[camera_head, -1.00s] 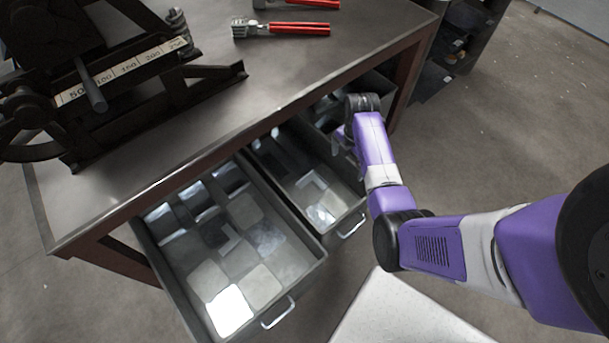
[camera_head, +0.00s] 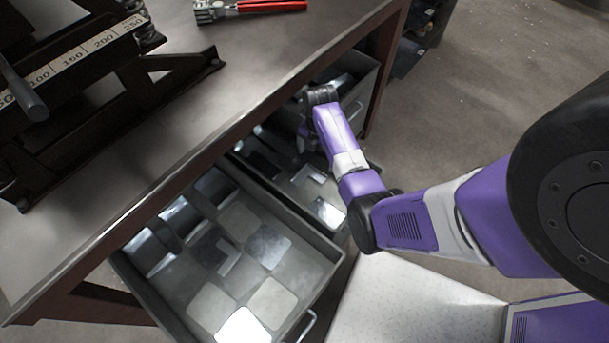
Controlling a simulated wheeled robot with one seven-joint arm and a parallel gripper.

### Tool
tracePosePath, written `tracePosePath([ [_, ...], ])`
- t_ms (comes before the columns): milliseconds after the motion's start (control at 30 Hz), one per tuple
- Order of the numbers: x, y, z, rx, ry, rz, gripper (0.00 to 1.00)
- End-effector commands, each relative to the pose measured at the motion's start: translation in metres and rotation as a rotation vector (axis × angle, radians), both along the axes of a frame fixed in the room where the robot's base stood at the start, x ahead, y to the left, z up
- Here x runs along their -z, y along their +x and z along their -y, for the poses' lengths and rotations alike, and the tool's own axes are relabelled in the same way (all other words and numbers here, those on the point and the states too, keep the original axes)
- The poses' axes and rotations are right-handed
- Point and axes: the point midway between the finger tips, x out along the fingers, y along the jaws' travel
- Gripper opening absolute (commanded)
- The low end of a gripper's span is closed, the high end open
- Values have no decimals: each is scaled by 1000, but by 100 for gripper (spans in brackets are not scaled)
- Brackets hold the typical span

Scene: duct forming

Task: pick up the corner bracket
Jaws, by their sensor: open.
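A small L-shaped piece (camera_head: 229,258), which looks like a corner bracket, lies flat among square plates in the large open left drawer (camera_head: 327,256). Another pale L-shaped piece (camera_head: 309,173) lies in the middle open drawer (camera_head: 341,233). I cannot tell which one the task means. My gripper (camera_head: 301,144) is at the far end of my purple arm, over the back of the middle drawer by the table edge. It is small, dark and partly hidden by the wrist. It is open, and I see nothing held.
A dark bench (camera_head: 185,105) overhangs the drawers; its front edge runs close to my wrist. A third drawer (camera_head: 362,90) stands open at the right. A black forming machine (camera_head: 110,95) and red-handled pliers (camera_head: 262,7) are on the bench. Open floor (camera_head: 480,90) lies to the right.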

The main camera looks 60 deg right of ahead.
Motion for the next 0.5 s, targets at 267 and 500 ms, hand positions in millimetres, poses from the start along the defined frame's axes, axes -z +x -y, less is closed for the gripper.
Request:
tracePosePath([
  [267, 29, -1, 0, 0, 1, -2, 100],
  [500, 63, -2, 2, 0, 2, -2, 100],
])
